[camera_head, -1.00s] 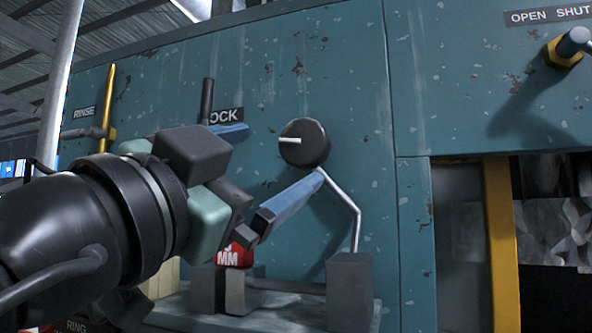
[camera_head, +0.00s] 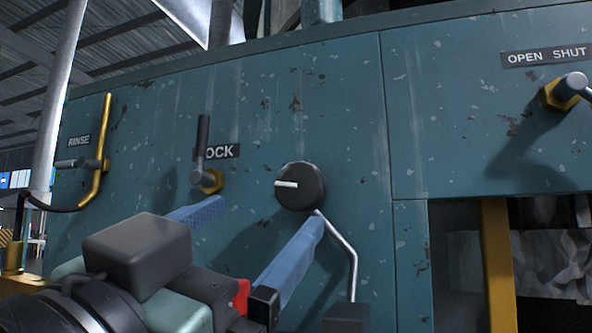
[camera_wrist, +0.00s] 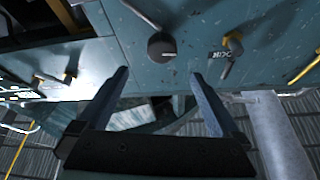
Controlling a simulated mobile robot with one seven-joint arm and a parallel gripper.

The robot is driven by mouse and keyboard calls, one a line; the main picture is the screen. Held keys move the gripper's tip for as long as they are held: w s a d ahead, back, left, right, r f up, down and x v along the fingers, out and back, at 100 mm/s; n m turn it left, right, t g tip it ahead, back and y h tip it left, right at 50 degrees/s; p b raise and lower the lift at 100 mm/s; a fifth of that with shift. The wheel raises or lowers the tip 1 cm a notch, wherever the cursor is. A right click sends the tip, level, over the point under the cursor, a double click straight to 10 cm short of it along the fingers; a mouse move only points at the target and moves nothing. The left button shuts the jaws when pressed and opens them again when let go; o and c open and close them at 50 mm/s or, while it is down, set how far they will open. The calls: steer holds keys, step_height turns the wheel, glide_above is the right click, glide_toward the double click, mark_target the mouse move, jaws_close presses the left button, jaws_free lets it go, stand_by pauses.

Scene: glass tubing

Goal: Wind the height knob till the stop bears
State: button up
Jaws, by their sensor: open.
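A round black knob (camera_head: 302,188) with a white pointer to the left sits on the teal panel (camera_head: 345,110). It also shows in the wrist view (camera_wrist: 162,46), above and beyond my fingertips. I cannot read a label that marks it as the height knob. My gripper (camera_head: 270,211) has its blue fingers apart with nothing between them, below and left of the knob. In the wrist view my gripper (camera_wrist: 160,74) is open toward the panel. No stop can be made out.
A bent metal rod (camera_head: 353,262) rises from a grey block (camera_head: 346,318) close to my right finger. A dark lever (camera_head: 203,148) by a partly hidden "OCK" label stands left of the knob. A brass-collared valve (camera_head: 565,90) is at upper right.

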mark_target(298, 191)
steer(key=w+d+r+n+p, duration=0.1)
steer(key=w+p, duration=0.1)
steer(key=w, duration=0.1)
steer(key=w+d+r+n+y+p, duration=0.1)
steer(key=w+p, duration=0.1)
steer(key=w, duration=0.1)
steer(key=w+d+r+n+p, duration=0.1)
steer(key=w+r+p, duration=0.1)
steer(key=w, duration=0.2)
steer(key=shift+d+y+p, duration=0.3)
steer(key=shift+d+p, duration=0.05)
steer(key=shift+w+d+r, duration=0.1)
steer(key=shift+w+d, duration=0.1)
steer(key=shift+w, duration=0.35)
